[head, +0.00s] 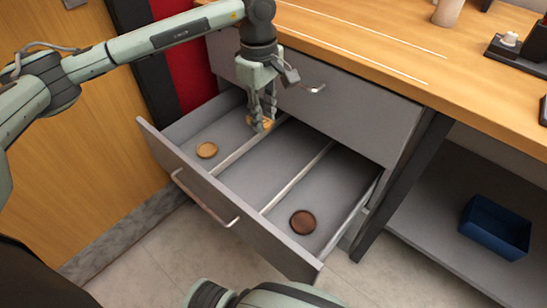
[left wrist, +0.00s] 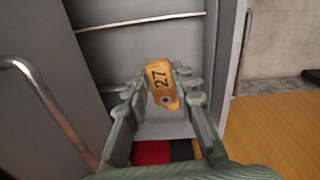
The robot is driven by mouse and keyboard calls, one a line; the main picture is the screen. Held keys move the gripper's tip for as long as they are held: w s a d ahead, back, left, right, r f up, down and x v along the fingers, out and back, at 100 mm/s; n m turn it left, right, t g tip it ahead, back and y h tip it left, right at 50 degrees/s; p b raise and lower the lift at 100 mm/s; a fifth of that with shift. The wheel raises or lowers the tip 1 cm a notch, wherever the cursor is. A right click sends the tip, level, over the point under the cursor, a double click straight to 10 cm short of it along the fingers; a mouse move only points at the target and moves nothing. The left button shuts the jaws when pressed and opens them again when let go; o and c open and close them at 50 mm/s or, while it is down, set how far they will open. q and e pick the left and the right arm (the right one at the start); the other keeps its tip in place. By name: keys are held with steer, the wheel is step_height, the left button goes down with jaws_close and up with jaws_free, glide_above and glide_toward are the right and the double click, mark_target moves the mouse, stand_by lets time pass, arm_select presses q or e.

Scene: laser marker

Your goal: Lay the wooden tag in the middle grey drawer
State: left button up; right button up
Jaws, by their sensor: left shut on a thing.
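The wooden tag (left wrist: 161,77), orange-brown and marked 27, is held between the fingertips of my left gripper (left wrist: 160,90) in the left wrist view. In the head view the left gripper (head: 263,122) points down over the rear left part of the open grey drawer (head: 232,193), near its left divider. The tag is mostly hidden by the fingers there. The drawer is pulled out below a closed grey drawer (head: 345,115). Two dividers split it into three compartments. A light wooden disc (head: 206,150) lies in the left one, a dark brown disc (head: 303,222) in the right one. The right gripper is not in view.
The wooden worktop (head: 400,35) lies above the drawers. A blue bin (head: 495,228) stands on the lower shelf at right. The drawer's middle compartment looks clear.

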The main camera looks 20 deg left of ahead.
arm_select(q)
steer(key=a+f+n, duration=0.1)
steer(key=n, duration=0.3)
steer(key=w+a+f+n, duration=0.1)
steer(key=n, duration=0.3)
steer(key=a+f+n, duration=0.1)
steer(key=n, duration=0.3)
steer(key=shift+w+a, duration=0.4)
step_height(320, 180, down, 5)
steer(key=a+n+b, duration=0.1)
steer(key=n+b, duration=0.1)
steer(key=n, duration=0.2)
steer(key=n+b, duration=0.1)
steer(key=b, duration=0.2)
glide_above(252, 182)
step_height(252, 182, down, 9)
step_height(252, 182, down, 6)
steer(key=shift+d+r+b, duration=0.1)
steer(key=shift+r+b, duration=0.15)
steer(key=shift+b, duration=0.05)
step_height(252, 182, down, 4)
steer(key=shift+f, duration=0.4)
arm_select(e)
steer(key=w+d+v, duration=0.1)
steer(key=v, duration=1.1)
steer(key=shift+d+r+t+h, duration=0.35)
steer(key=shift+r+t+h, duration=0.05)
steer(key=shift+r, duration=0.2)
